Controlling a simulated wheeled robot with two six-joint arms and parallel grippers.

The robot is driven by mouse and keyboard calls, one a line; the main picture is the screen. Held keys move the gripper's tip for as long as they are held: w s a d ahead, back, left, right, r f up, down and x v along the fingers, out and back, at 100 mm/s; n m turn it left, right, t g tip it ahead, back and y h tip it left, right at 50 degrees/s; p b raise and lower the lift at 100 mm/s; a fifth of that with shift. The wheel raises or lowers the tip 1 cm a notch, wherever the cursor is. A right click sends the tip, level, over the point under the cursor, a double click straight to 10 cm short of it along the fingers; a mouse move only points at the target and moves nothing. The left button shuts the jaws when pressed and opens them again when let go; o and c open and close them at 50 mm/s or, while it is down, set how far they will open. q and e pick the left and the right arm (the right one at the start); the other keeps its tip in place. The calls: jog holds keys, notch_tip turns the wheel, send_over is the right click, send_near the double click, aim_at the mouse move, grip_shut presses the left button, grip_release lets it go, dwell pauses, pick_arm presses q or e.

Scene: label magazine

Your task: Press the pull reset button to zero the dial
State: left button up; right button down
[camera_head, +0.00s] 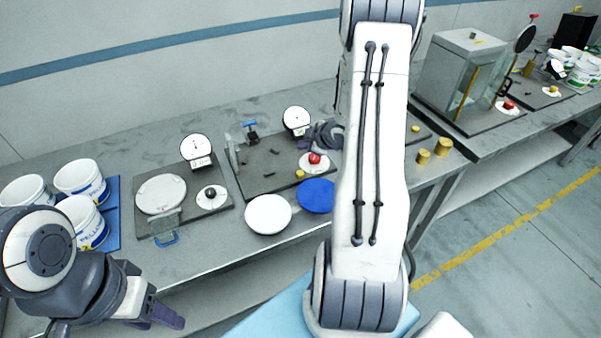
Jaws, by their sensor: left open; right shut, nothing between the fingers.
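A red button (314,158) on a white round base sits at the right of the middle dark board (262,172). A white round dial (296,121) stands behind it; its reading is too small to make out. My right gripper (320,136) is shut and empty, just behind and above the red button. I cannot tell whether it touches anything. My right arm hides the area to its right. My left gripper (166,316) is open and empty at the lower left, in front of the bench edge.
The left board (142,222) holds another dial (196,149), a round plate (161,194) and a black button (210,193). White tubs (80,178) stand on a blue mat at far left. White (268,214) and blue (316,196) discs lie at the front. A glass-sided cabinet (464,72) stands right.

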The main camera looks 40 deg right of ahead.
aim_at(303, 174)
jog(key=shift+f+b, duration=3.8)
jog(key=shift+f, duration=0.55)
jog(key=shift+f, duration=0.1)
jog(key=shift+a+f+b, duration=0.1)
jog(key=shift+f+b, duration=0.2)
jog(key=shift+b, duration=0.05)
jog(key=shift+f+b, duration=0.45)
jog(key=shift+f, duration=0.1)
jog(key=shift+r, duration=0.1)
jog(key=shift+r+p, duration=0.85)
notch_tip(303, 174, up, 5)
jog(key=p, duration=0.4)
jog(key=shift+p, duration=0.3)
